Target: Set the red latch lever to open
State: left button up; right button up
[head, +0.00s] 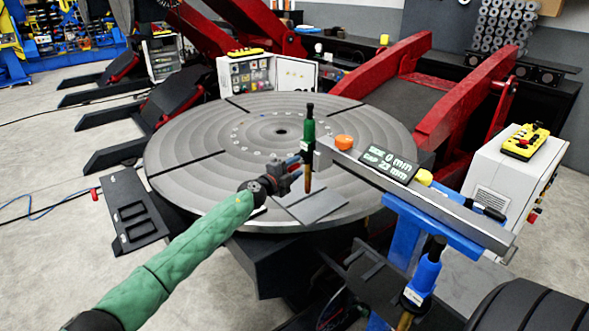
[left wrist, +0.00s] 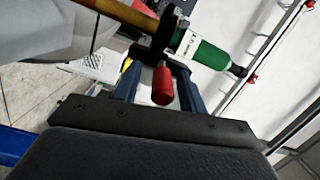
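The red latch lever (left wrist: 162,85) shows in the left wrist view as a rounded red grip below a black holder (left wrist: 155,45). My left gripper (left wrist: 158,88) has its two blue-grey fingers on either side of the red grip, with gaps visible, so it looks open. The holder carries a green-handled torch (left wrist: 205,52). In the head view that torch (head: 308,135) stands upright with its copper tip down, and my left gripper (head: 294,167) is just left of it. My right gripper is not in view.
A large round grey turntable (head: 200,160) lies behind and under the gripper. A grey beam (head: 440,205) on a blue stand runs right from the torch, bearing an orange knob (head: 344,142) and a black readout (head: 390,163). A blue torch (head: 424,275) hangs at the lower right.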

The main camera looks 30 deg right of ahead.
pick_arm(q)
jog(key=shift+a, duration=0.1)
jog(key=shift+s+a, duration=0.1)
jog(key=shift+a, duration=0.65)
jog(key=b+v, duration=0.1)
jog(key=v, duration=0.3)
jog(key=shift+a, duration=0.15)
jog(key=shift+s+a, duration=0.3)
jog(key=shift+a, duration=0.3)
jog(key=shift+s+a, duration=0.1)
jog(key=shift+a, duration=0.2)
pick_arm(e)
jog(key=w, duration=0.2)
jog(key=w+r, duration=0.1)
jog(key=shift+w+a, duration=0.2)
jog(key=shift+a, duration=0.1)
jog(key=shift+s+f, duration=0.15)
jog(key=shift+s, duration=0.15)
